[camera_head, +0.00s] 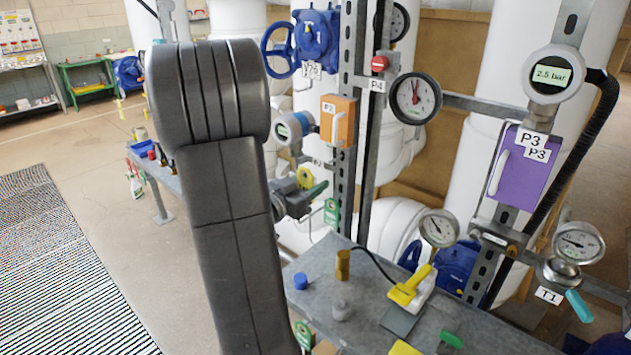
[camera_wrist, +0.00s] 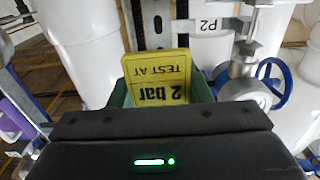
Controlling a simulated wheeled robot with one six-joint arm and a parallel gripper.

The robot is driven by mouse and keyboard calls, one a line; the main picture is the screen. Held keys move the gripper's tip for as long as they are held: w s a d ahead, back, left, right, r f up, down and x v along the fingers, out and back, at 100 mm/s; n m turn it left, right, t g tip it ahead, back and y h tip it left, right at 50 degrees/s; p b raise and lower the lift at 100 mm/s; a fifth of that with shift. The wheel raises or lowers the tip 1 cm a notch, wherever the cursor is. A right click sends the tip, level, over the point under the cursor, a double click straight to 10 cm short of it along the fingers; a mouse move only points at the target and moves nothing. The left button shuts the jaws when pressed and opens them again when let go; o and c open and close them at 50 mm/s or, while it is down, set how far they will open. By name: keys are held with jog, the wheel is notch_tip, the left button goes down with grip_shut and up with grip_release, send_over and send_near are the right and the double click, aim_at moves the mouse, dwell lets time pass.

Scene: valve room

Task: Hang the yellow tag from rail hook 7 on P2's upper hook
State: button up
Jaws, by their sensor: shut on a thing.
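In the wrist view the yellow tag (camera_wrist: 158,82), marked "TEST AT 2 bar", shows upside down between the green jaw pads of my gripper (camera_wrist: 160,99). My gripper is shut on it. The tag's end nearest the gripper is hidden. A P2 label (camera_wrist: 207,25) is close behind the tag, slightly right, next to metal fittings. In the head view the orange P2 box (camera_head: 338,121) is on the upright strut, right of my arm. My arm hides much of the gripper there. I cannot make out P2's upper hook, or whether the tag touches anything.
A round gauge (camera_head: 416,98) and a purple P3 box (camera_head: 519,170) are to the right. A blue handwheel valve (camera_head: 316,36) is above P2. The grey bench (camera_head: 315,268) below holds a yellow-handled tool (camera_head: 411,287) and small parts. Open floor is at left.

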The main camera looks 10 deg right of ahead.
send_near(342, 165)
jog(key=shift+x, duration=1.4)
jog(key=shift+w+d+r, duration=0.15)
jog(key=shift+w+d, duration=0.05)
jog(key=shift+w, duration=0.05)
jog(key=shift+w+d, duration=0.15)
jog(key=shift+d, duration=0.05)
jog(key=shift+w+d, duration=0.25)
jog(key=shift+d, duration=0.1)
jog(key=shift+w+d, duration=0.1)
dwell(0.7)
jog(key=shift+x, duration=0.75)
jog(key=shift+w+d, duration=0.2)
jog(key=shift+d, duration=0.1)
jog(key=shift+w+d, duration=0.15)
jog(key=shift+d, duration=0.1)
